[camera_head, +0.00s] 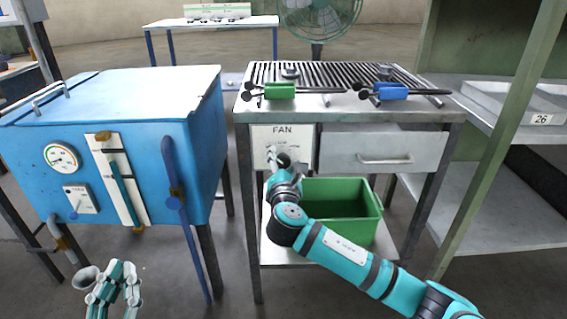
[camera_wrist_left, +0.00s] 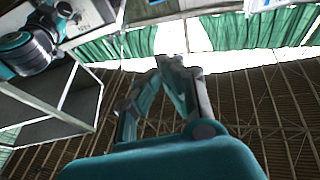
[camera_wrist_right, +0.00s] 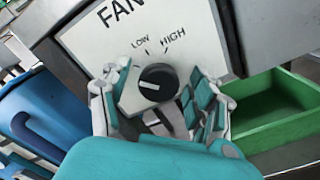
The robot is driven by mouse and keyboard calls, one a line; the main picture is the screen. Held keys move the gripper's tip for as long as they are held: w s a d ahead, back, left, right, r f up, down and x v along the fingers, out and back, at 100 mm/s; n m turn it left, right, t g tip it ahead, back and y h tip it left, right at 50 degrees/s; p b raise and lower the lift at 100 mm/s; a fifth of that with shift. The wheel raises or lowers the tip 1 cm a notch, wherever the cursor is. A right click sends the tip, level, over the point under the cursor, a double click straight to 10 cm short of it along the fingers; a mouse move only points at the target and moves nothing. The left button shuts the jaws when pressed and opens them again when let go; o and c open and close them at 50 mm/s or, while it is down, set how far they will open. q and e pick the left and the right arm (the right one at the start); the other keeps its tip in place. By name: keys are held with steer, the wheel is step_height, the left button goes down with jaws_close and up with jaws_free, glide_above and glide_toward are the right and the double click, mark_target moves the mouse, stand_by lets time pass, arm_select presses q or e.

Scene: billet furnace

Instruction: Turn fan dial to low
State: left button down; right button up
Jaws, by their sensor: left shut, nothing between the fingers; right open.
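The fan dial (camera_wrist_right: 158,83) is a round black knob on a white panel marked FAN, LOW and HIGH. Its white mark points left in the right wrist view, away from both labels. The FAN panel (camera_head: 262,140) also shows in the head view on the workbench front. My right gripper (camera_wrist_right: 160,72) is open, with one finger on each side of the dial; I cannot tell whether they touch it. In the head view my right gripper (camera_head: 279,160) hides the dial. My left gripper (camera_head: 118,270) is shut and empty, low at the left; its fingers converge in the left wrist view (camera_wrist_left: 172,64).
A blue furnace box (camera_head: 130,100) with a gauge and a lever stands left. A closed drawer (camera_head: 380,152) is right of the panel, and a green bin (camera_head: 362,226) sits below. Tongs with green (camera_head: 280,90) and blue (camera_head: 390,91) parts lie on the bench. A fan (camera_head: 318,18) stands behind.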

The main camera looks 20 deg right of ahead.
steer(key=c, duration=1.2)
arm_select(q)
steer(key=shift+f, duration=0.1)
arm_select(e)
steer(key=shift+m+p, duration=0.3)
steer(key=shift+m, duration=0.5)
steer(key=shift+f+m, duration=0.1)
steer(key=shift+m, duration=2.2)
arm_select(q)
steer(key=shift+w+a+f+g+y, duration=0.1)
steer(key=shift+w+f+g+y, duration=0.15)
steer(key=shift+f+g, duration=0.55)
steer(key=shift+w+a+f+g+y, duration=0.15)
steer(key=shift+f+g+y, duration=0.2)
steer(key=shift+f, duration=0.8)
arm_select(e)
steer(key=shift+m, duration=1.2)
arm_select(q)
steer(key=shift+d+r, duration=0.1)
arm_select(e)
steer(key=o, duration=1.2)
